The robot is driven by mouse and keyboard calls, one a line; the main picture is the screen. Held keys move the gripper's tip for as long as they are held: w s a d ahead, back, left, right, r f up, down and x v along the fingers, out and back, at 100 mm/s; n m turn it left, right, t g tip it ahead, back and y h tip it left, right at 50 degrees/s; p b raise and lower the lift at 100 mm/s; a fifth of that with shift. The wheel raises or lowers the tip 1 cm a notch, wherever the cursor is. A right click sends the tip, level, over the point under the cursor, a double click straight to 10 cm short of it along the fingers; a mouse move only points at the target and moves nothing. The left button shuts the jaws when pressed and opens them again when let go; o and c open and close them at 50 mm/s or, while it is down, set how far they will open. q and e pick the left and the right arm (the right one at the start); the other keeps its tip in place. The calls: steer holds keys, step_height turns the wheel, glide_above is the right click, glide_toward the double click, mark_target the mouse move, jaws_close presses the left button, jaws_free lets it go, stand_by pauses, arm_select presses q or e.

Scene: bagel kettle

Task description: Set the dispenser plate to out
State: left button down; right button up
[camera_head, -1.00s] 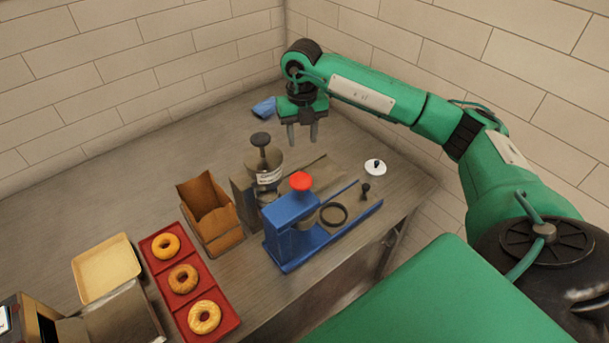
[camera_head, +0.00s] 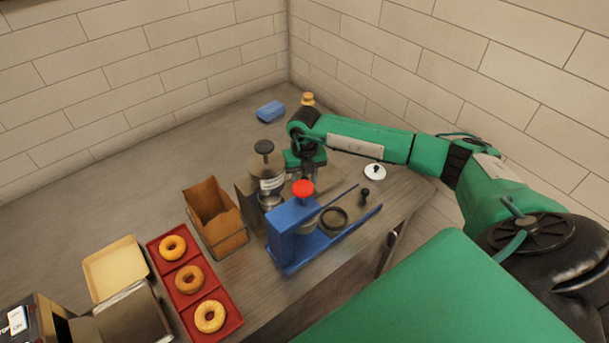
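The dispenser (camera_head: 267,185) is a grey metal cylinder with a black knob on top and a white label, standing in a grey-brown stand. Its plate cannot be made out; the lower right side is crowded by the blue press and my arm. My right gripper (camera_head: 306,176) points down just right of and behind the dispenser, low over the counter. Its fingertips are partly hidden behind the red knob of the press, so its opening and any contact cannot be told. My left gripper is not in view.
A blue press (camera_head: 283,240) with a red knob stands in front. A brown box (camera_head: 215,220) and red tray (camera_head: 228,318) with donuts are left. A white lid (camera_head: 375,172) is right. The back-left counter is clear.

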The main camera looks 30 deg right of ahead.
mark_target(331, 171)
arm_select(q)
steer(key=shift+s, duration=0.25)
arm_select(e)
steer(key=shift+f, duration=0.15)
steer(key=shift+c, duration=0.2)
